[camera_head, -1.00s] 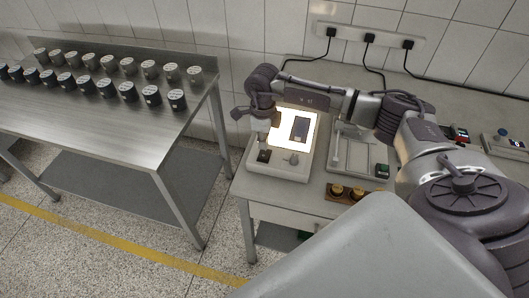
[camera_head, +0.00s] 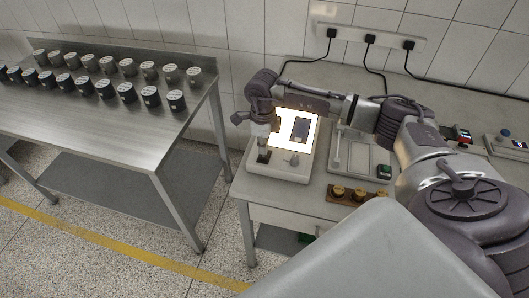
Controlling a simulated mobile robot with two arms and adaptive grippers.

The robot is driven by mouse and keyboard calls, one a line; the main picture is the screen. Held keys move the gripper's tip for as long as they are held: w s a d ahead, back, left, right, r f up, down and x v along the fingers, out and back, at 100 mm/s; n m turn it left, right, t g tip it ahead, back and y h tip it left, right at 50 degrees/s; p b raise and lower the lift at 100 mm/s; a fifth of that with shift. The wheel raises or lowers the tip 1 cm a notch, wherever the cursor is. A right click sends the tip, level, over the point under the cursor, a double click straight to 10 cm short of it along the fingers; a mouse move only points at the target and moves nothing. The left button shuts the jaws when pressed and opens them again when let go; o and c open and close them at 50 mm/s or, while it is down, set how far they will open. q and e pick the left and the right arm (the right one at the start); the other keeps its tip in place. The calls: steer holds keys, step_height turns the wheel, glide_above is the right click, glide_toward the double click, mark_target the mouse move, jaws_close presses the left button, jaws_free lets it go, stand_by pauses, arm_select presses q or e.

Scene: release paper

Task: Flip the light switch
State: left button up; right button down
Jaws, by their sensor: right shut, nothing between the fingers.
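A light box (camera_head: 309,143) with a bright glowing panel and a dark rectangle on it stands at the left end of the worktable. On its front face are a small black switch (camera_head: 263,157) at the left and a grey knob (camera_head: 292,160) to the right of it. My right gripper (camera_head: 263,147) is shut and empty, pointing down over the black switch. Its tips look at or just above the switch; I cannot tell whether they touch. My left gripper does not show.
Right of the light box stand a framed tray device (camera_head: 360,155) with a green button and a brown holder (camera_head: 350,194) with round brass pieces. A steel table (camera_head: 110,120) with several dark cups is at the left. Power plugs (camera_head: 370,39) and cables are behind.

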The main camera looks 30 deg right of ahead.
mark_target(263, 156)
steer(key=shift+f+b, duration=1.05)
steer(key=shift+f, duration=0.15)
stand_by(1.1)
steer(key=shift+r+p, duration=2.15)
steer(key=shift+r, duration=1.4)
